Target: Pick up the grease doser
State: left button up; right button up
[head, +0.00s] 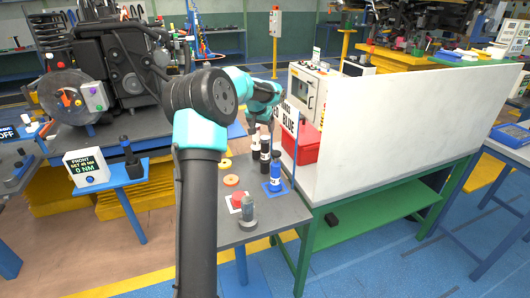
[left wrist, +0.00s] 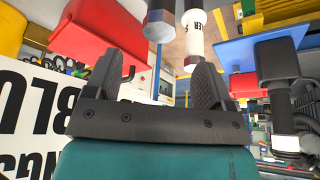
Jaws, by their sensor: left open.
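No readable label tells me which item is the grease doser. My left gripper (head: 263,122) hangs above the dark and white bottles, partly hidden by my arm. In the left wrist view its jaws (left wrist: 179,85) are open and empty. A white bottle lettered "LER" (left wrist: 195,42) shows beyond them, beside a grey cylinder (left wrist: 158,28). My right gripper is not in view.
A red box (head: 304,146) and a tall white panel (head: 395,118) stand close right of the bottles. A blue stand (head: 138,173) is left of my arm.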

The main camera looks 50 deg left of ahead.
aim_at(265, 137)
pick_arm(q)
jog(key=shift+x, duration=2.25)
jog(key=shift+x, duration=2.65)
jog(key=shift+d, duration=0.15)
jog(key=c, duration=0.9)
jog(key=shift+r, duration=0.1)
jog(key=shift+c, duration=0.2)
